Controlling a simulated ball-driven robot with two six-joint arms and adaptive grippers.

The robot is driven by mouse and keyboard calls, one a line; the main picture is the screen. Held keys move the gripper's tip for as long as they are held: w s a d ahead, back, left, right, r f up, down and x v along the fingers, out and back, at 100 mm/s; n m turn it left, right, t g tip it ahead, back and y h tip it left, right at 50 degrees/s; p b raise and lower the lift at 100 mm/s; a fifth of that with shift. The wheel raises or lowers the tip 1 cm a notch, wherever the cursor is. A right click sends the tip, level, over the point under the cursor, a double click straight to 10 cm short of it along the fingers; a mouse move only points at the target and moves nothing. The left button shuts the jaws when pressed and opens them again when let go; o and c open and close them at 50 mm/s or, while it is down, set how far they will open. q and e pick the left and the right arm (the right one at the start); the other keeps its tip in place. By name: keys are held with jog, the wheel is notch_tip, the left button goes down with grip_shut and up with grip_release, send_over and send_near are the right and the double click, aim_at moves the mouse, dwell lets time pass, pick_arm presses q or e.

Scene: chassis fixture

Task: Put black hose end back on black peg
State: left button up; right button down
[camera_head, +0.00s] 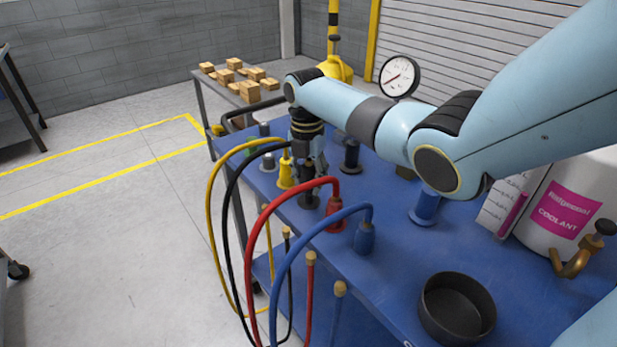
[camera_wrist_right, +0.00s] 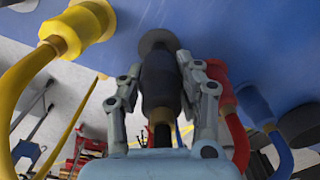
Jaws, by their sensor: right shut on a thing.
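My right gripper (camera_head: 309,168) points down over the blue table, between the yellow and red hose ends. In the right wrist view its fingers are shut on the black hose end (camera_wrist_right: 160,78), whose tan collar and black hose come back toward the camera. A dark round base (camera_wrist_right: 157,40) shows directly beyond the hose end, in line with it. In the head view a black piece (camera_head: 309,198) stands on the table below the fingers. The black hose (camera_head: 229,205) loops over the table's left edge. I cannot tell whether the hose end is fully seated on the peg. My left gripper is not in view.
The yellow hose end (camera_head: 286,172), red hose end (camera_head: 335,214) and blue hose end (camera_head: 364,239) stand close by. A dark peg (camera_head: 351,156) and blue peg (camera_head: 426,207) stand behind. A black bowl (camera_head: 457,308) and coolant jug (camera_head: 575,205) are at the right.

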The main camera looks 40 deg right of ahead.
aim_at(309, 194)
jog(key=shift+f, duration=0.1)
jog(key=shift+f+b, duration=1.1)
jog(key=shift+f, duration=0.25)
jog(key=shift+f+b, duration=0.3)
jog(key=shift+f, duration=0.15)
jog(key=c, duration=0.8)
grip_release()
notch_tip(309, 194, up, 6)
jog(key=p, duration=0.6)
jog(key=shift+r, duration=0.1)
